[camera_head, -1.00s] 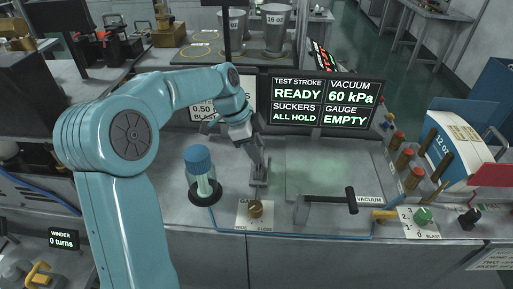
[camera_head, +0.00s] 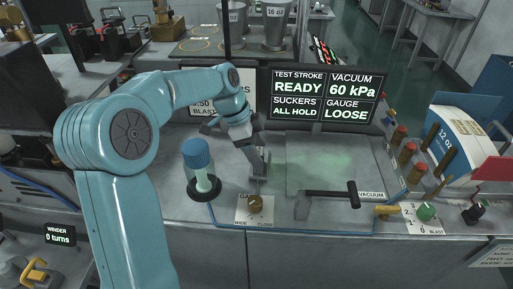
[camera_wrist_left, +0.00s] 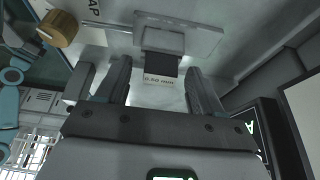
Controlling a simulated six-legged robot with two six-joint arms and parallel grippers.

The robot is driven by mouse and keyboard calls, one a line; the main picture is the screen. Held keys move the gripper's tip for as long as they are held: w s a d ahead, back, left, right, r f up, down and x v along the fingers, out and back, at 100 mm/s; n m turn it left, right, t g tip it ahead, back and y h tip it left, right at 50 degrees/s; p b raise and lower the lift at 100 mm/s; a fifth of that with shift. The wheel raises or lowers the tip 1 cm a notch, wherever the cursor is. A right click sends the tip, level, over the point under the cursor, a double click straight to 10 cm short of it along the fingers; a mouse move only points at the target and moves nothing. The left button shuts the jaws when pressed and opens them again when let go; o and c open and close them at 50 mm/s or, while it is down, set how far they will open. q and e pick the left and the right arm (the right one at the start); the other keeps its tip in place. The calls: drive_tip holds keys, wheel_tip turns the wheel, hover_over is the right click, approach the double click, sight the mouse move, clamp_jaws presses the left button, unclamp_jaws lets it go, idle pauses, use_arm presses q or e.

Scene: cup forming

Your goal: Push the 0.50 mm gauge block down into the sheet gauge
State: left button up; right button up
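The small gauge block (camera_wrist_left: 160,78), with a 0.50 mm label, has its dark end (camera_wrist_left: 163,63) at the pale sheet gauge (camera_wrist_left: 181,40) in the left wrist view. My left gripper (camera_wrist_left: 158,78) is open, with one finger on each side of the block and gaps showing beside it. In the head view my left gripper (camera_head: 261,165) is low over the bench at the sheet gauge, which it mostly hides. The display (camera_head: 326,96) reads GAUGE LOOSE. How deep the block sits cannot be told. My right gripper is not in view.
A brass knob on a plate (camera_head: 255,205) is in front. A dark T-handle (camera_head: 330,191) lies right, before a flat pale plate (camera_head: 335,160). Several brown posts (camera_head: 407,152) stand further right.

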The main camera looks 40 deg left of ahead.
use_arm(q)
drive_tip(key=p+v, duration=0.1)
drive_tip(key=v, duration=1.5)
drive_tip(key=shift+s+r, duration=0.1)
